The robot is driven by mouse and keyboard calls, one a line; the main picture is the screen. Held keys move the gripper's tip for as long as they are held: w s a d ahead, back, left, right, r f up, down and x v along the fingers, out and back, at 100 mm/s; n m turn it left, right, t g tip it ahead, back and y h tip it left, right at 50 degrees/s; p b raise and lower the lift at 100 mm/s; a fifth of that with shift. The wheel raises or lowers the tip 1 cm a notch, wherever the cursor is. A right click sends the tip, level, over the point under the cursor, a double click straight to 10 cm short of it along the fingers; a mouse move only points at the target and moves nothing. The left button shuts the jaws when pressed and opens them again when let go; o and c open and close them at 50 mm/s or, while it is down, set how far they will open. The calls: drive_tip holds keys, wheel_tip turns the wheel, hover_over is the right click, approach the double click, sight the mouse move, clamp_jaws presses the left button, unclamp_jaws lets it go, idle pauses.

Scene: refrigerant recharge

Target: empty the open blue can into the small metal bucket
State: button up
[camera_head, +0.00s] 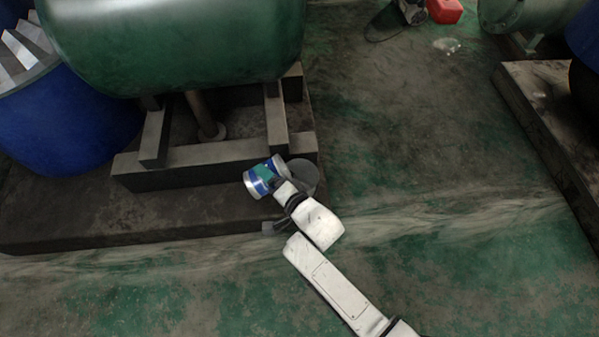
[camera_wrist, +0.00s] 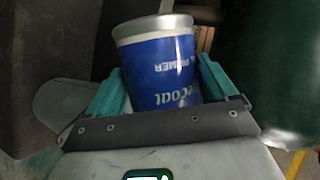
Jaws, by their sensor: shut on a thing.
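The blue can (camera_head: 256,184) has a blue label with silver bands. It is tilted in the head view, and its opening cannot be made out. My gripper (camera_head: 279,184) is shut on it. In the wrist view the can (camera_wrist: 163,62) sits between my gripper's teal fingers (camera_wrist: 165,88), with its label lettering upside down. The small metal bucket (camera_head: 305,174) is grey and stands just right of the can and gripper, partly hidden behind my wrist. I cannot see into the bucket or tell whether anything is flowing from the can.
A large green tank (camera_head: 175,45) on a concrete stand (camera_head: 190,164) rises behind the can. A big blue drum (camera_head: 65,125) stands at left. Another concrete base (camera_head: 545,110) is at right. A red container (camera_head: 444,11) lies far off. The floor at centre right is clear.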

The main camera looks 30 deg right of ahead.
drive_tip(key=shift+d+r+m, duration=0.3)
drive_tip(key=shift+d, duration=0.15)
drive_tip(key=shift+d+f+b, duration=0.15)
drive_tip(key=shift+b, duration=0.15)
drive_tip(key=shift+d, duration=0.1)
drive_tip(key=shift+d+y+b, duration=0.15)
drive_tip(key=shift+y+b, duration=0.15)
drive_tip(key=shift+b, duration=0.25)
drive_tip(key=shift+r+m+b, duration=0.2)
drive_tip(key=shift+m+b, duration=0.1)
drive_tip(key=shift+b, duration=0.3)
drive_tip(key=shift+s+r+m+b, duration=0.1)
drive_tip(key=shift+r+m+b, duration=0.15)
drive_tip(key=shift+m+b, duration=0.1)
drive_tip(key=shift+d+r+m+t+y+b, duration=0.2)
drive_tip(key=shift+m+t+y+b, duration=0.1)
drive_tip(key=shift+y+b, duration=0.25)
drive_tip(key=shift+d+f+m+t+b, duration=0.4)
drive_tip(key=shift+m+b, duration=0.25)
drive_tip(key=shift+b, duration=1.3)
